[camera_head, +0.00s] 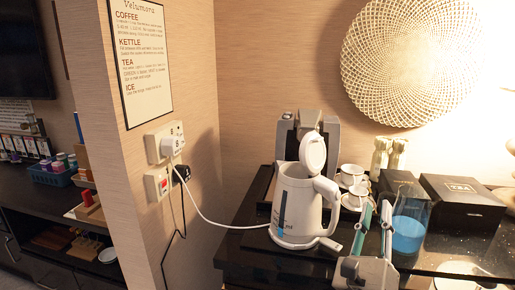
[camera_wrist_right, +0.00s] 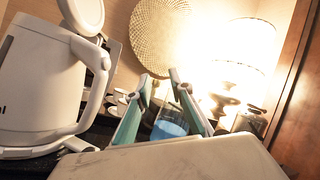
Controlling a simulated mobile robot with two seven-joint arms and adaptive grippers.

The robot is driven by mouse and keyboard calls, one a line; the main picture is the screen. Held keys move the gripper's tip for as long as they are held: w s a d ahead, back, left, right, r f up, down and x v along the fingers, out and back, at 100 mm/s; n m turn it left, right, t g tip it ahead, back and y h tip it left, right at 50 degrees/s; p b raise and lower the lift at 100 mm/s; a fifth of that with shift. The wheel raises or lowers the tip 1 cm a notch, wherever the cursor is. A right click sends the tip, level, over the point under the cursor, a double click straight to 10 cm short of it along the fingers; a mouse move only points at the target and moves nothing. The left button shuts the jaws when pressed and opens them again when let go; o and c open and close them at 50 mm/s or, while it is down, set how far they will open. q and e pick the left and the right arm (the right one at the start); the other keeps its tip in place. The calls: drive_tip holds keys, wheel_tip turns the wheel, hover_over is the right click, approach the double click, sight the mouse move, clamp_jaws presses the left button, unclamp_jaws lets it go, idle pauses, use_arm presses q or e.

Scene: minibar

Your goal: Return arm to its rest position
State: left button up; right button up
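My right gripper (camera_head: 376,212) is at the lower middle-right of the head view, in front of the counter. Its two teal-padded fingers stand apart with nothing held between them. It also shows open in the wrist view (camera_wrist_right: 160,80). The white kettle (camera_head: 296,206) stands just left of it with its lid up, and the gripper is apart from its handle. A glass jug of blue liquid (camera_head: 409,232) stands behind and right of the fingers; in the wrist view the jug (camera_wrist_right: 171,124) appears between them. My left gripper is in neither view.
A coffee machine (camera_head: 334,139), stacked cups (camera_head: 351,172) and a black box (camera_head: 462,198) stand on the dark counter. A lamp (camera_wrist_right: 240,62) glows at the right. A white cord (camera_head: 216,221) runs to the wall socket (camera_head: 164,143). A wall corner stands at left.

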drive_tip(key=s+a+n+t+y, duration=0.2)
drive_tip(key=a+n+y, duration=0.4)
drive_tip(key=n, duration=0.4)
drive_tip(key=s+a+n+t+y, duration=0.15)
drive_tip(key=a+n+y, duration=0.25)
drive_tip(key=n+y, duration=0.55)
drive_tip(key=s+a+f+n+g+y, duration=0.1)
drive_tip(key=s+a+f+n+g, duration=0.15)
drive_tip(key=f+n+g, duration=1.1)
drive_tip(key=s+d+f+n+g+h, duration=0.2)
drive_tip(key=s+d+f+n+h, duration=0.3)
drive_tip(key=s+d+f, duration=0.45)
drive_tip(key=s+d+f+n+g+h, duration=0.2)
drive_tip(key=s+d+f+n+h, duration=0.3)
drive_tip(key=d+f, duration=0.65)
drive_tip(key=a+f+m+t+y, duration=0.4)
drive_tip(key=a+f+y, duration=0.3)
drive_tip(key=a+f, duration=0.5)
drive_tip(key=a, duration=0.2)
drive_tip(key=shift+a+f, duration=0.15)
drive_tip(key=shift+a, duration=0.15)
